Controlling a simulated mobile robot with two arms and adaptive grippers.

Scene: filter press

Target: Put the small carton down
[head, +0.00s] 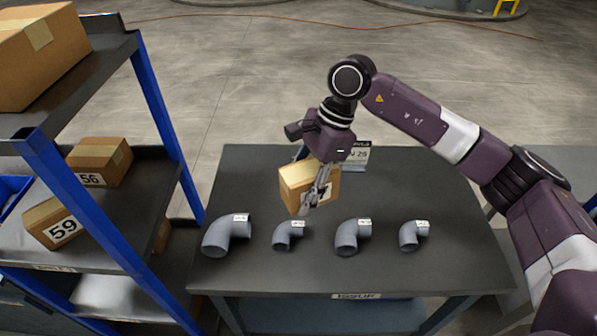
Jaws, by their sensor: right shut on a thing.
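The small carton (296,187) is a light brown box with a pale top strip. My right gripper (316,196) is shut on it and holds it over the dark table (425,266), behind the row of pipe elbows. Gripper fingers cover part of the carton's right side. I cannot tell whether its underside touches the tabletop. My left gripper is not in view.
Several grey pipe elbows (229,235) stand in a row near the table's front. A label stand (356,153) is at the back, just right of the carton. A blue-posted shelf rack (152,90) with cartons (98,162) stands left. The table's left and right rear are clear.

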